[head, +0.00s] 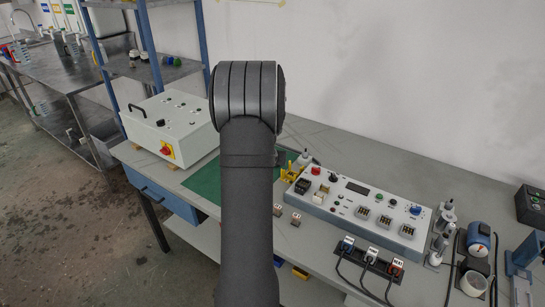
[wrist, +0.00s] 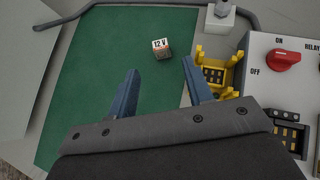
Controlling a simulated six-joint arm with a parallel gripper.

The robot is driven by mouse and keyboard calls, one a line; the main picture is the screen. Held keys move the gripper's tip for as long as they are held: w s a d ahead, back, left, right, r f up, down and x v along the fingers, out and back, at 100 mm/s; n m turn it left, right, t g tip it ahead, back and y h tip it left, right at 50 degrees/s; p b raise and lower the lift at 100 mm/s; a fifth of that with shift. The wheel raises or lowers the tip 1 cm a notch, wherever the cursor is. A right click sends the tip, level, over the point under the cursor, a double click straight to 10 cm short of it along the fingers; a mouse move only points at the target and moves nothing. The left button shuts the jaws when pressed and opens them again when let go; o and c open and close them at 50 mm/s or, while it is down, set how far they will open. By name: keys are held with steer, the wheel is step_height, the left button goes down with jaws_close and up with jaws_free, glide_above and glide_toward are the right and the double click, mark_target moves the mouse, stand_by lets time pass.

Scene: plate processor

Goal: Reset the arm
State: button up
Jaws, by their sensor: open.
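My gripper (wrist: 160,92) shows in the wrist view as two blue fingers set wide apart. It is open, and nothing is between the fingers. It is above the table's green mat (wrist: 90,75). A small block marked 12 V (wrist: 161,48) lies on the mat, beyond the fingertips and between their lines. In the head view my arm rises through the middle and hides my gripper and part of the green mat (head: 206,182).
A yellow holder (wrist: 214,72) stands right of the fingers, beside a control panel (head: 360,205) with a red knob (wrist: 284,60). A white box (head: 170,125) stands at the left. Plugs labelled HEAT (head: 396,267) and others sit at the front edge. Blue shelf posts rise behind.

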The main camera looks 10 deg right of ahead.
steer(key=shift+w, duration=0.1)
steer(key=x, duration=1.2)
steer(key=shift+a, duration=0.1)
steer(key=shift+f, duration=0.1)
steer(key=shift+r, duration=1.9)
steer(key=s+d+r, duration=0.8)
steer(key=s, duration=0.1)
steer(key=s+d+r+m+g+h, duration=0.1)
steer(key=s+d+r+m, duration=0.1)
steer(key=s, duration=0.7)
steer(key=s+d+r+m+g+h, duration=0.1)
steer(key=s+d+r+m+h, duration=0.1)
steer(key=s, duration=0.7)
steer(key=shift+s+r, duration=0.25)
steer(key=shift+r, duration=0.15)
